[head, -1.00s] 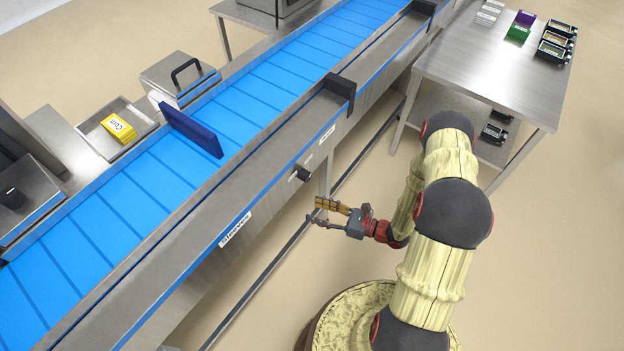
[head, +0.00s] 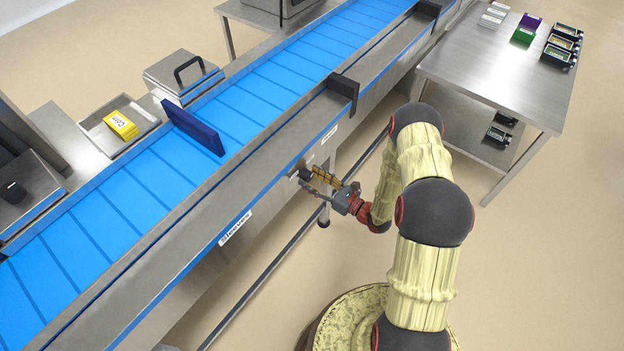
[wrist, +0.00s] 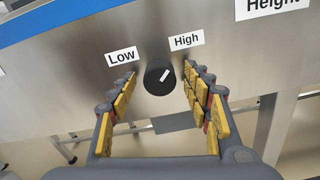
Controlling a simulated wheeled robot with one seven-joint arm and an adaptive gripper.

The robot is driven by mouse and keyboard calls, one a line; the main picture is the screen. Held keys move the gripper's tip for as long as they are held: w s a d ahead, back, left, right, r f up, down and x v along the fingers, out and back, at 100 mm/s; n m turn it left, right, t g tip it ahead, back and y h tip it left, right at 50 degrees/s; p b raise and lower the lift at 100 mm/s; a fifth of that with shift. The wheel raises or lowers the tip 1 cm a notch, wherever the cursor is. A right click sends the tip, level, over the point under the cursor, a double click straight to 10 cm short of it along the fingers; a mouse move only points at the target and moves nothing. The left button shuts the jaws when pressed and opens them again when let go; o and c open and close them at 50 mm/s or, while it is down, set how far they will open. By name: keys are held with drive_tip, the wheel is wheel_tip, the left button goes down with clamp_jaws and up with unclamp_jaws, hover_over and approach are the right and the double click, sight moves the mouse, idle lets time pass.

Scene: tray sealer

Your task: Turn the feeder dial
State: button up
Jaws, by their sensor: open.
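The feeder dial (wrist: 159,77) is a round black knob with a white pointer line on the conveyor's steel side panel. In the wrist view the pointer tilts up and right, toward the "High" label (wrist: 187,40); the "Low" label (wrist: 122,57) is at the left. My gripper (wrist: 160,82) is open, one yellow-padded finger on each side of the dial in this view. I cannot tell whether the fingertips touch the dial or stop short of it. In the head view my gripper (head: 312,180) is at the conveyor side and the dial (head: 304,173) is partly hidden by it.
The blue conveyor belt (head: 140,186) carries an upright dark blue plate (head: 193,128). A "Height" label (wrist: 272,5) is right of the dial. A steel table (head: 500,75) with small items stands at the right.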

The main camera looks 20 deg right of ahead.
drive_tip(key=shift+w, duration=0.1)
drive_tip(key=shift+c, duration=1.1)
drive_tip(key=c, duration=0.9)
